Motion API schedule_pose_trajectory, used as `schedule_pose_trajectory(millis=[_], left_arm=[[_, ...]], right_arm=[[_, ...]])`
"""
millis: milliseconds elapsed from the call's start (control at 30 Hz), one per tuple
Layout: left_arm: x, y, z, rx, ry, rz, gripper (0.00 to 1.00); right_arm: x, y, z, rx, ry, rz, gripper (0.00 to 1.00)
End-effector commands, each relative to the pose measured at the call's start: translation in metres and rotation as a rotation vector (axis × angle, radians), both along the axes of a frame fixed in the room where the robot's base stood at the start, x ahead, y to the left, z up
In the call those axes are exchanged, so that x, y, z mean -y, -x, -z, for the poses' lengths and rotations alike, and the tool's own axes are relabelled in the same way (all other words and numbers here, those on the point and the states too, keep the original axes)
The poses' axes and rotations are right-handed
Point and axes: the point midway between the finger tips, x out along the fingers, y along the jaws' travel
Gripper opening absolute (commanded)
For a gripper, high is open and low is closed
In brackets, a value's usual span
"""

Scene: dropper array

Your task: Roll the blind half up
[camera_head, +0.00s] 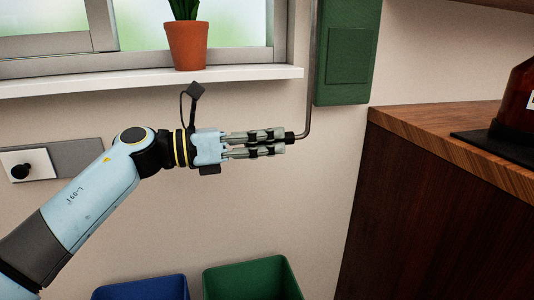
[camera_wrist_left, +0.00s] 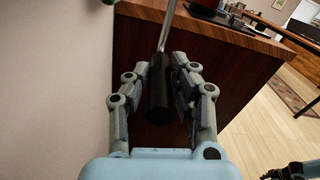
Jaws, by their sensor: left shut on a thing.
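A thin grey crank rod (camera_head: 312,60) hangs down beside the window's right edge and bends left at its bottom. My left gripper (camera_head: 284,142) comes in from the left, level, and is shut on the black grip (camera_wrist_left: 158,88) at the rod's lower end. In the left wrist view the grip lies between the two fingers, and the rod (camera_wrist_left: 167,28) runs up from it. The blind itself does not show; only the lower part of the window (camera_head: 137,22) is in view.
A potted plant (camera_head: 186,45) stands on the white sill (camera_head: 130,84) above my left arm. A green panel (camera_head: 346,55) is on the wall right of the rod. A wooden cabinet (camera_head: 425,200) stands close at right. Blue (camera_head: 140,290) and green (camera_head: 252,278) bins stand below.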

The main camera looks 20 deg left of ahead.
Motion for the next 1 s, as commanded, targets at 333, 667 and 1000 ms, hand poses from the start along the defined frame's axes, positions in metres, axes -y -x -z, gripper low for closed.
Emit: schedule_pose_trajectory(millis=[333, 667, 1000], left_arm=[[0.000, 0.000, -0.144, 0.013, 0.001, -0.001, 0.00], [0.000, 0.000, -0.254, 0.009, 0.001, 0.000, 0.00], [0.000, -0.001, -0.324, 0.007, 0.003, -0.001, 0.00]], right_arm=[[-0.002, -0.025, -0.089, 0.046, -0.002, 0.000, 0.40], [-0.002, -0.038, -0.158, 0.068, -0.002, 0.001, 0.40], [-0.002, -0.043, -0.199, 0.076, -0.002, 0.001, 0.40]])
